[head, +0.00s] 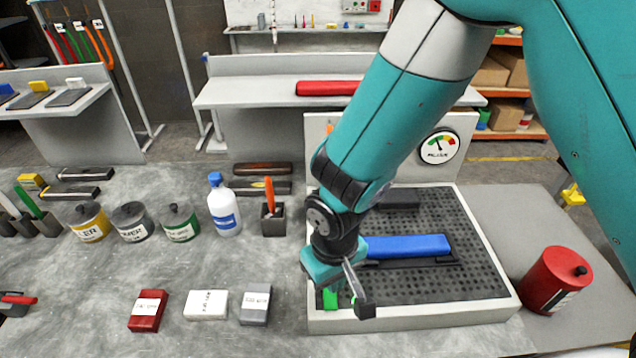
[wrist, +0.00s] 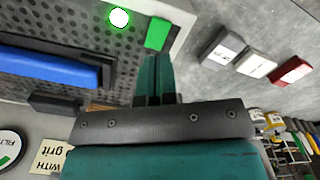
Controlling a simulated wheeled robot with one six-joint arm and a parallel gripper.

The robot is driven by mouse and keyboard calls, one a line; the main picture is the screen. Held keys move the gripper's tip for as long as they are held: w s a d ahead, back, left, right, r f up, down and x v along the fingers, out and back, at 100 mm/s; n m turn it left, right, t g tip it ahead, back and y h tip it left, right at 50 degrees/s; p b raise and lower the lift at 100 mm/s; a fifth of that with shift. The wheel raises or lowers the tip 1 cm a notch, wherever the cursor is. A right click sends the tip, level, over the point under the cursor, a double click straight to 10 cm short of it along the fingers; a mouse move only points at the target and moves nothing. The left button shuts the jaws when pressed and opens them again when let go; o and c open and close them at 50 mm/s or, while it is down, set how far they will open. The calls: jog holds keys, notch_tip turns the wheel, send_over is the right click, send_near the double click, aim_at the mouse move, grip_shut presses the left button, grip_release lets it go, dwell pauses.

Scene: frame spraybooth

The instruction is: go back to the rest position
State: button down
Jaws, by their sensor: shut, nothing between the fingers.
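My gripper (head: 347,296) hangs at the end of my teal arm, over the left front part of the perforated spray tray (head: 420,318). It is shut with nothing in it. In the wrist view its fingers (wrist: 153,75) lie side by side, close to a green block (wrist: 157,34). The green block (head: 330,299) is partly hidden behind the gripper in the head view. A blue bar (head: 408,246) lies on a dark holder on the tray, right of the gripper, and also shows in the wrist view (wrist: 45,68).
Red (head: 148,310), white (head: 206,304) and grey (head: 256,304) blocks lie on the bench left of the gripper. Behind them stand labelled cans, a white bottle (head: 223,205) and a holder (head: 272,221) with an orange tool. A red can (head: 555,280) stands right of the tray.

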jog(key=shift+w+r, duration=0.1)
jog(key=shift+r, duration=0.25)
jog(key=s+d+r+y+b, duration=0.2)
jog(key=s+d+r+b, duration=0.2)
jog(key=r, duration=0.3)
jog(key=s+d+r+n+y+b, duration=0.1)
jog(key=s+d+r+y+b, duration=0.1)
jog(key=s+d+r+b, duration=0.2)
notch_tip(320, 180, up, 4)
jog(key=s+d, duration=0.2)
jog(key=shift+s, duration=0.3)
jog(key=shift+a+f+n, duration=0.1)
jog(key=shift+n, duration=0.2)
